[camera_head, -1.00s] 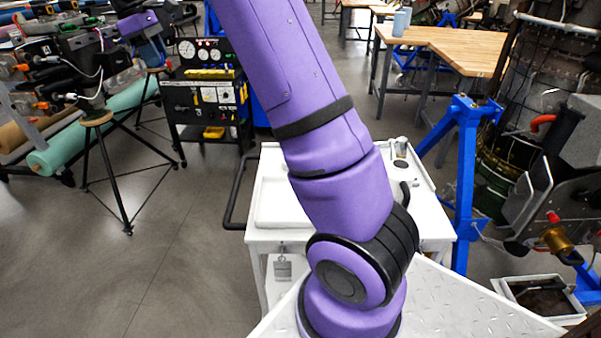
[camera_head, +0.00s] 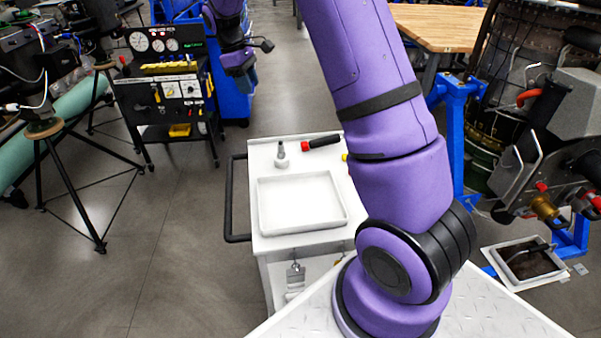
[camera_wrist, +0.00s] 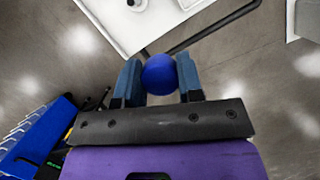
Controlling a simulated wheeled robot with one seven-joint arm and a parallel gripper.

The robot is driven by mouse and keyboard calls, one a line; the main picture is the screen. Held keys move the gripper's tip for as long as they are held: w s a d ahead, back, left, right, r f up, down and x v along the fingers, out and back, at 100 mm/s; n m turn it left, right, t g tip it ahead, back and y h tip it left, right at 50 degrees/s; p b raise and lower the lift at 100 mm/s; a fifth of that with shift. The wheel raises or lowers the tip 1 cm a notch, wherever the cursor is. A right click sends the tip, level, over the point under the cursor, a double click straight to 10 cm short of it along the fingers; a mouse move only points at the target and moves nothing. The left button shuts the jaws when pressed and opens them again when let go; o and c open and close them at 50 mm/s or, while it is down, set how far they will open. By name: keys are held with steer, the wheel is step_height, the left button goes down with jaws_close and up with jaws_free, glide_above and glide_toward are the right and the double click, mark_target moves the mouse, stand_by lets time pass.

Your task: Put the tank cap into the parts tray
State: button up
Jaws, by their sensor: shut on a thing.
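My gripper (camera_wrist: 158,58) is shut on the tank cap (camera_wrist: 159,75), a round blue cap held between its two blue-grey fingers. In the head view my gripper (camera_head: 243,74) hangs at upper centre-left, beyond the cart's far edge and above floor level; the cap cannot be made out there. The parts tray (camera_head: 303,229) is a shallow white rectangular tray lying on the white cart, and looks empty. The gripper and cap are apart from it.
The white cart (camera_head: 262,245) has a black handle (camera_head: 236,200) on its left. A metal fitting (camera_head: 281,155) and a red-and-black tool (camera_head: 321,143) lie behind the tray. A gauge panel (camera_head: 165,85) stands behind left. A blue stand (camera_head: 457,140) is at right.

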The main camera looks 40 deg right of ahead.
steer(key=s+d+f, duration=0.2)
steer(key=s+f, duration=0.6)
steer(key=f, duration=0.4)
steer(key=m, duration=0.2)
glide_above(301, 204)
step_height(301, 204, down, 10)
steer(key=r, duration=0.1)
steer(key=shift+y, duration=0.3)
steer(key=shift+w+f, duration=0.2)
steer(key=shift+f, duration=1.95)
steer(key=shift+w+f, duration=0.2)
steer(key=shift+f, duration=1.9)
steer(key=shift+f, duration=0.3)
steer(key=o, duration=1.1)
steer(key=shift+o, duration=0.2)
steer(key=shift+v, duration=3.55)
steer(key=shift+f, duration=0.1)
